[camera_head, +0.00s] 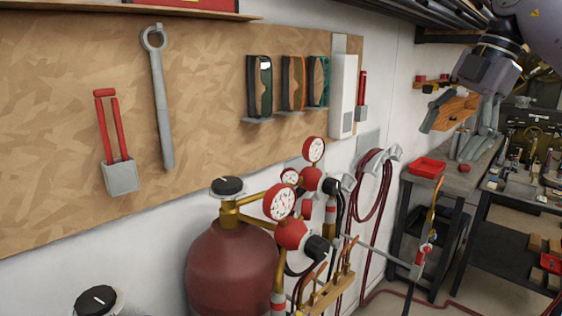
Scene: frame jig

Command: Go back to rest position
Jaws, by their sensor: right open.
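My right gripper (462,122) hangs from the arm that comes in at the top right corner. Its dark wrist (487,66) points downward and its grey fingers are spread apart. I see nothing held between the fingers. In the picture it overlaps a brown wooden piece (458,107) on the wall and the grey workbench (462,180) behind; I cannot tell the distance to them. My left gripper is not in view.
A dark red gas cylinder (228,262) with red gauges (279,202) stands at the lower middle. A wooden board (210,120) with a wrench (160,95) covers the left wall. A red tray (427,167) sits on the workbench. Some floor shows at lower right.

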